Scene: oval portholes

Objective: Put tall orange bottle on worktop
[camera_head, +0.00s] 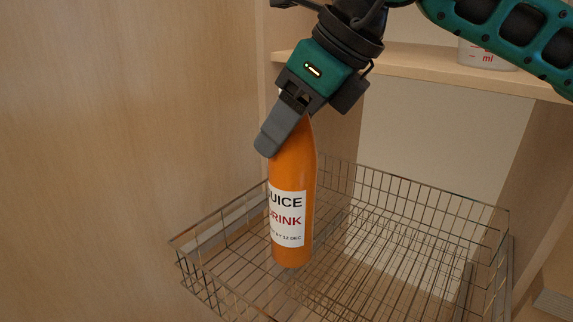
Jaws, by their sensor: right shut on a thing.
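The tall orange bottle (290,222) is upright with a slight tilt, and its white label reads as a juice drink. My right gripper (285,125) is shut on the top of the bottle; its fingers hide the cap and neck. The bottle is in front of and over the wire basket (480,196). I cannot tell whether its base touches the wires. My left gripper is not in view. No worktop is clearly in view.
The basket sits inside a wooden cabinet, with a wood panel (120,150) on the left. A shelf (440,70) above holds a clear measuring container (487,55) at the upper right, partly behind my arm. The basket looks otherwise empty.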

